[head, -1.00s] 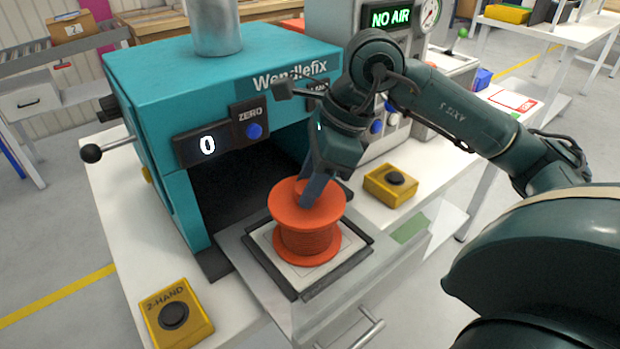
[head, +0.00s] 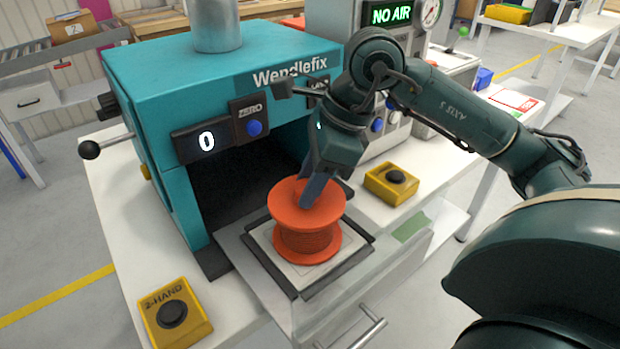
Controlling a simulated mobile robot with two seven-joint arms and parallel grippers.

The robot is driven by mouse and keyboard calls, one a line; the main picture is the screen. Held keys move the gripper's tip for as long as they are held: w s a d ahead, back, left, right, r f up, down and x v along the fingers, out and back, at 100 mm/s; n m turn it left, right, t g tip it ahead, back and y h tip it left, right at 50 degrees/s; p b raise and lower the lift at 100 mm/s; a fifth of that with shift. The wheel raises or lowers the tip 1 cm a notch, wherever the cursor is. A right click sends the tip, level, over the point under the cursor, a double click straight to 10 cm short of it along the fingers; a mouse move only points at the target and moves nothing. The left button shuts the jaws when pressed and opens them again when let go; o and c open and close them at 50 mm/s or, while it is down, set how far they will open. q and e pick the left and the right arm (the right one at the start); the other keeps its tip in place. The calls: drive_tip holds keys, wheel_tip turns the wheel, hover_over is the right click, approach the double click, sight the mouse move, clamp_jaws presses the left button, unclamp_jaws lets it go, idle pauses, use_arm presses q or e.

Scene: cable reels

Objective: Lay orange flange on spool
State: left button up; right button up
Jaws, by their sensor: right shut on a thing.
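The spool (head: 306,241), wound with orange-red cable, stands upright on a pale plate in the black-framed tray in front of the teal machine. The orange flange (head: 286,205) is a round disc at the top of the spool, level and centred over it. My right gripper (head: 312,198) points down at the flange's middle from above and is shut on it. Its fingertips hide the disc's centre. Whether the flange fully touches the winding below cannot be told. My left gripper is not in view.
The teal Wendlefix machine (head: 225,85) stands close behind, its dark opening facing the tray (head: 262,268). Yellow button boxes stand at front left (head: 176,313) and right (head: 392,184). A lever with a black ball (head: 90,150) sticks out at left. A "NO AIR" display (head: 391,14) is lit.

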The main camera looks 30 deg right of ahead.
drive_tip(key=shift+f+b, duration=0.4)
idle(0.4)
drive_tip(key=o, duration=1.1)
